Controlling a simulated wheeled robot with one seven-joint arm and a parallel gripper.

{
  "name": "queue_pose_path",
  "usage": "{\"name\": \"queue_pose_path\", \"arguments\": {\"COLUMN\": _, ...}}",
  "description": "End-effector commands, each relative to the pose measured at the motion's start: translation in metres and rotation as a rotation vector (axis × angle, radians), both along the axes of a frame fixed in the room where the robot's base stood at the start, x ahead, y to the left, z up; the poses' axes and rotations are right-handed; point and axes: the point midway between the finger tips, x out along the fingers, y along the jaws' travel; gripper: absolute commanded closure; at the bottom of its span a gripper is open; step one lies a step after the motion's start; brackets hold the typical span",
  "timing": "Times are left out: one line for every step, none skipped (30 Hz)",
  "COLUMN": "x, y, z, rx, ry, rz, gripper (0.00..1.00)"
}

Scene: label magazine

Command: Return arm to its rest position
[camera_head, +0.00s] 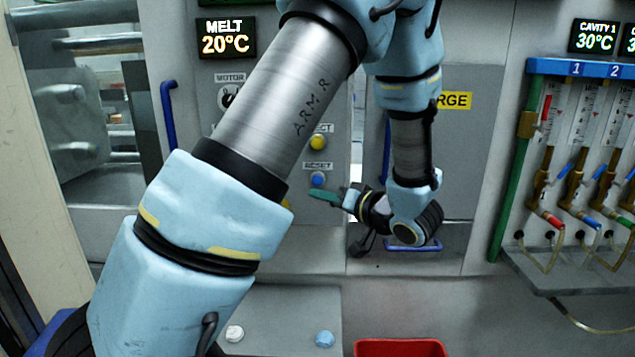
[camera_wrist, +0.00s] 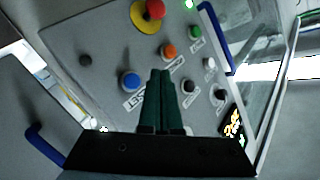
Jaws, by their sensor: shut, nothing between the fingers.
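My arm runs from the lower left up to the top middle of the head view and bends down in front of the machine. My gripper (camera_head: 325,196) is at its end, pointing left near the reset button. In the wrist view my gripper (camera_wrist: 161,75) shows its two green fingers side by side, closed together with nothing between them. Behind the fingertips is the button panel (camera_wrist: 110,50). A blue button (camera_wrist: 131,81) is left of the fingers and an orange button (camera_wrist: 168,50) is just beyond them. I cannot tell the exact gap to the panel.
The machine has a "MELT 20°C" display (camera_head: 227,38), a yellow button (camera_head: 316,142) and a blue button (camera_head: 318,179). Flowmeters with hoses (camera_head: 580,150) stand at the right above a grey shelf (camera_head: 570,272). A red bin (camera_head: 400,348) is at the bottom.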

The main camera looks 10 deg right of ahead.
Motion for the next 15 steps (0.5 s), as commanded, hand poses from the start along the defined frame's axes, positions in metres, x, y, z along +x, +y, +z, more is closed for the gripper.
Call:
{"name": "queue_pose_path", "arguments": {"x": 0.0, "y": 0.0, "z": 0.0, "rx": 0.0, "ry": 0.0, "rz": 0.0, "gripper": 1.0}}
{"name": "queue_pose_path", "arguments": {"x": 0.0, "y": 0.0, "z": 0.0, "rx": 0.0, "ry": 0.0, "rz": 0.0, "gripper": 1.0}}
{"name": "queue_pose_path", "arguments": {"x": 0.0, "y": 0.0, "z": 0.0, "rx": 0.0, "ry": 0.0, "rz": 0.0, "gripper": 1.0}}
{"name": "queue_pose_path", "arguments": {"x": 0.0, "y": 0.0, "z": 0.0, "rx": 0.0, "ry": 0.0, "rz": 0.0, "gripper": 1.0}}
{"name": "queue_pose_path", "arguments": {"x": 0.0, "y": 0.0, "z": 0.0, "rx": 0.0, "ry": 0.0, "rz": 0.0, "gripper": 1.0}}
{"name": "queue_pose_path", "arguments": {"x": 0.001, "y": 0.0, "z": 0.0, "rx": -0.003, "ry": 0.0, "rz": -0.001, "gripper": 1.0}}
{"name": "queue_pose_path", "arguments": {"x": 0.002, "y": 0.001, "z": 0.0, "rx": -0.009, "ry": 0.001, "rz": -0.004, "gripper": 1.0}}
{"name": "queue_pose_path", "arguments": {"x": 0.005, "y": 0.001, "z": 0.0, "rx": -0.02, "ry": 0.003, "rz": -0.011, "gripper": 1.0}}
{"name": "queue_pose_path", "arguments": {"x": 0.01, "y": 0.002, "z": -0.001, "rx": -0.045, "ry": 0.008, "rz": -0.024, "gripper": 1.0}}
{"name": "queue_pose_path", "arguments": {"x": 0.015, "y": 0.003, "z": -0.002, "rx": -0.072, "ry": 0.012, "rz": -0.04, "gripper": 1.0}}
{"name": "queue_pose_path", "arguments": {"x": 0.021, "y": 0.004, "z": -0.004, "rx": -0.104, "ry": 0.02, "rz": -0.059, "gripper": 1.0}}
{"name": "queue_pose_path", "arguments": {"x": 0.03, "y": 0.005, "z": -0.006, "rx": -0.157, "ry": 0.032, "rz": -0.09, "gripper": 1.0}}
{"name": "queue_pose_path", "arguments": {"x": 0.037, "y": 0.006, "z": -0.008, "rx": -0.202, "ry": 0.046, "rz": -0.116, "gripper": 1.0}}
{"name": "queue_pose_path", "arguments": {"x": 0.044, "y": 0.006, "z": -0.009, "rx": -0.248, "ry": 0.06, "rz": -0.144, "gripper": 1.0}}
{"name": "queue_pose_path", "arguments": {"x": 0.052, "y": 0.007, "z": -0.012, "rx": -0.308, "ry": 0.085, "rz": -0.182, "gripper": 1.0}}
